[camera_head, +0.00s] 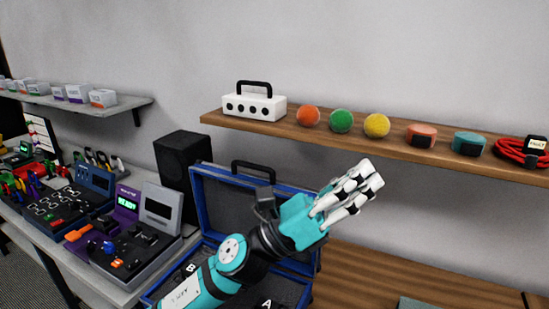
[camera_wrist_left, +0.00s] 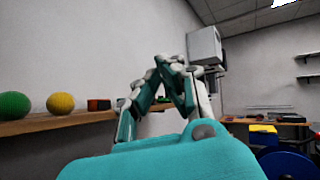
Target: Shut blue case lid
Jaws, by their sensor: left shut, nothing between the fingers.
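The blue case (camera_head: 205,247) stands open on the bench, with dark compartments marked A and B inside. Its lid (camera_head: 222,206) is raised, dark grey inside with a blue rim, and has a black handle (camera_head: 253,167) at its top edge. My left arm crosses in front of the case and hides much of its inside and the right part of the lid. My left gripper (camera_head: 374,172) is shut and empty, up and to the right of the lid in the picture. Its closed fingertips also show in the left wrist view (camera_wrist_left: 168,62). My right gripper is in neither view.
A wooden shelf (camera_head: 395,146) runs along the wall behind, holding a white box (camera_head: 254,106), coloured balls, round cases and a red cable coil (camera_head: 522,152). A black speaker (camera_head: 184,170) stands left of the lid. Devices crowd the left bench. Wooden surface at right (camera_head: 400,275) is mostly clear.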

